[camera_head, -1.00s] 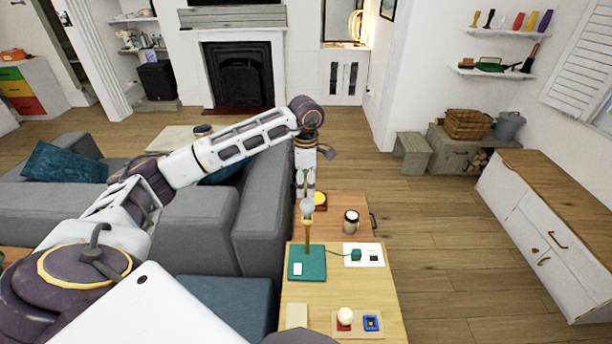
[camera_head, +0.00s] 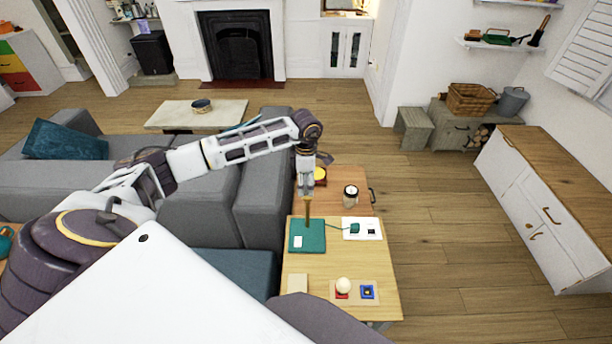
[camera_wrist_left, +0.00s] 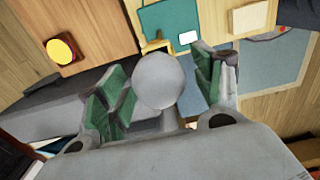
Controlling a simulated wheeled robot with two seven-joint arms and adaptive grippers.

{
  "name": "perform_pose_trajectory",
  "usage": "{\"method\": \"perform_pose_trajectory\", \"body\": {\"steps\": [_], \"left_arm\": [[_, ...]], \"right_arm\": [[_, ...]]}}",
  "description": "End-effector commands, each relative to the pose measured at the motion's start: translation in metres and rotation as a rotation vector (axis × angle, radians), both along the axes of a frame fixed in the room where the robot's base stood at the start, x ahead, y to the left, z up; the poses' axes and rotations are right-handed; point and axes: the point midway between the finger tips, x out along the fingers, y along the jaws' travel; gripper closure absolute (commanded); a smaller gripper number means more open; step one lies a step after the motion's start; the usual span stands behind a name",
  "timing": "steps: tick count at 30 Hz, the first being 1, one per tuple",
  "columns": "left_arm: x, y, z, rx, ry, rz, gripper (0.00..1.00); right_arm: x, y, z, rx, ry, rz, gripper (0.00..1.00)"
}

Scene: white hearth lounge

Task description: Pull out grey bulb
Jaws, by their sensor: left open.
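The grey bulb (camera_wrist_left: 160,80) shows in the left wrist view, with its round glass up close and its neck towards the palm. It sits between the two green-padded fingers of my left gripper (camera_wrist_left: 160,92), which is open with gaps beside the glass. In the head view my left gripper (camera_head: 306,188) points down over the lamp's brass stem (camera_head: 308,210), and hides the bulb. The stem rises from a teal base (camera_head: 316,246) with a white switch (camera_head: 298,241). My right gripper is not in view.
On the wooden table (camera_head: 330,265), a white board (camera_head: 352,236) carries a green plug. A tray nearer me holds a pale bulb (camera_head: 343,285) on red and a blue holder (camera_head: 367,292). A mug (camera_head: 351,195) and a yellow-topped item (camera_head: 320,175) stand behind. A grey sofa (camera_head: 200,215) is left.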

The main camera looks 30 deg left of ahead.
Motion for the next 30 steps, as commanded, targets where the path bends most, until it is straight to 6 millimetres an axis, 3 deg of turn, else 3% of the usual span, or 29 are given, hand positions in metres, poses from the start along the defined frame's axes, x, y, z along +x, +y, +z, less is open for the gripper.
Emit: {"method": "perform_pose_trajectory", "body": {"steps": [11,22,30], "left_arm": [[-0.0002,0.0001,-0.0032,0.0,0.0,0.0,0.33],[-0.0001,0.0001,-0.0029,0.0,0.0,0.0,0.81],[0.0,0.0002,-0.0019,0.0,0.0,0.0,0.83]], "right_arm": [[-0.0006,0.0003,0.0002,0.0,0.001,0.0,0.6],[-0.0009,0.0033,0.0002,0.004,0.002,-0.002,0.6],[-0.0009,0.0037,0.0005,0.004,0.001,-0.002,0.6]]}}
